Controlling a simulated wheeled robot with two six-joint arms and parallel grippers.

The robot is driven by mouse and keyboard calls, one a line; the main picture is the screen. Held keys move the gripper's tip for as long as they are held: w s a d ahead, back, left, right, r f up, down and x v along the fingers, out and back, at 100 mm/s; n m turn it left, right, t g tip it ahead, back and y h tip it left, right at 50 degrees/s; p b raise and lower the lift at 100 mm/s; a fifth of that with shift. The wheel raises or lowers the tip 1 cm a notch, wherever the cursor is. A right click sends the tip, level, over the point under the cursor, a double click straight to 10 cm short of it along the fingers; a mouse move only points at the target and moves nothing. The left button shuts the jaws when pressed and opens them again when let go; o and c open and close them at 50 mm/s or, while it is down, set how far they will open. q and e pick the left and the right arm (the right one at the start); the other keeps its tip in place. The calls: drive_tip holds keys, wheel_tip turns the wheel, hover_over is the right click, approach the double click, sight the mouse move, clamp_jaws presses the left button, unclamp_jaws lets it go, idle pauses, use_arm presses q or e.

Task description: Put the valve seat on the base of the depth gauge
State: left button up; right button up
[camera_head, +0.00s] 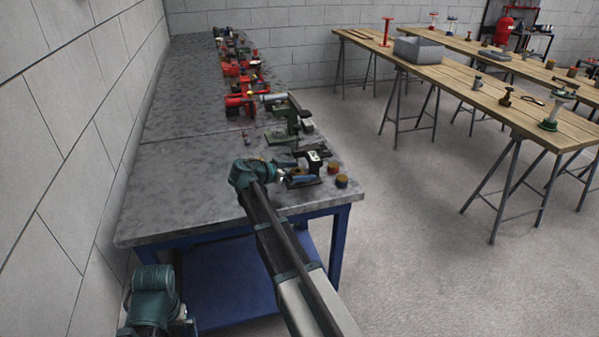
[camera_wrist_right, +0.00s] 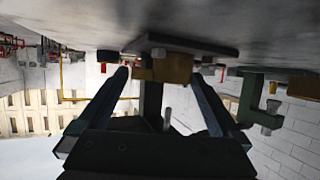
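The depth gauge (camera_head: 312,157), a dark stand with a flat base (camera_head: 303,183), is near the right edge of the grey bench. In the upside-down right wrist view its flat base (camera_wrist_right: 215,46) shows at the top. My right gripper (camera_head: 295,172) is at the gauge; in the wrist view its two fingers (camera_wrist_right: 160,76) are spread apart. A brass-coloured piece (camera_wrist_right: 170,69), possibly the valve seat, shows between the fingertips and against the base. I cannot tell whether it rests on the base or whether a finger touches it. My left gripper is not visible.
Two small round parts, one reddish (camera_head: 333,167) and one brown (camera_head: 341,181), stand beside the gauge at the bench edge. A green stand (camera_head: 280,136) and red parts (camera_head: 238,102) are behind. The bench's left half (camera_head: 185,180) is clear.

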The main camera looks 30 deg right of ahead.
drive_tip(key=shift+r, duration=0.2)
drive_tip(key=shift+a+r+p, duration=0.4)
drive_tip(key=shift+r+p, duration=0.4)
drive_tip(key=shift+p, duration=0.2)
drive_tip(key=p+v, duration=0.3)
drive_tip(key=v, duration=0.6)
drive_tip(key=shift+a, duration=0.35)
drive_tip(key=shift+s+a+r+p, duration=0.2)
drive_tip(key=shift+a+p, duration=0.25)
drive_tip(key=shift+a, duration=0.2)
drive_tip(key=b+x, duration=0.5)
drive_tip(key=x, duration=0.7)
drive_tip(key=shift+d+f, duration=0.2)
drive_tip(key=shift+f, duration=0.1)
drive_tip(key=shift+a+f+b, duration=0.15)
drive_tip(key=shift+f+b, duration=0.2)
drive_tip(key=shift+b, duration=0.1)
